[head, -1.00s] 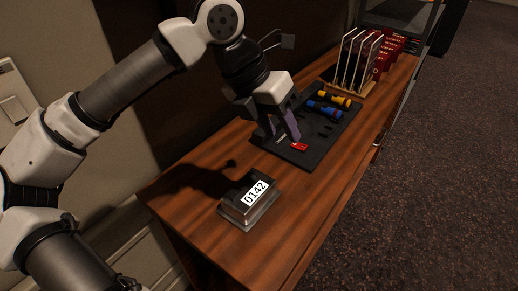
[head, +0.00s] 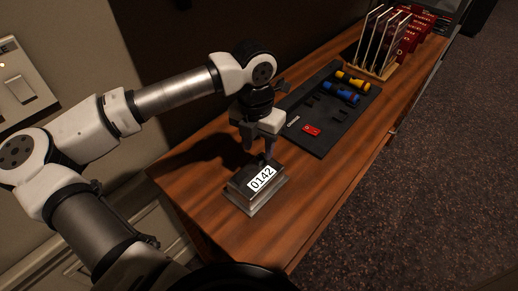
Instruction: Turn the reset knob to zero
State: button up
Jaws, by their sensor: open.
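A metal counter box (head: 254,191) with a white label reading "0142" sits on the wooden desk. My gripper (head: 259,150) points down just above and behind the box's far edge, its fingers apart. I cannot tell whether the fingers touch anything. The reset knob is not clearly visible; the gripper may hide it at the box's far side.
A dark tool mat (head: 333,128) lies behind the box with a red piece (head: 312,131), blue tool (head: 342,94) and yellow tool (head: 352,81) on it. A wooden rack (head: 374,68) with upright plates stands beyond. The desk (head: 214,206) is bare around the box.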

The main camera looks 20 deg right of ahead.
aim_at(259, 158)
jog(key=shift+d+f, duration=0.1)
jog(key=shift+f, duration=1.65)
grip_shut()
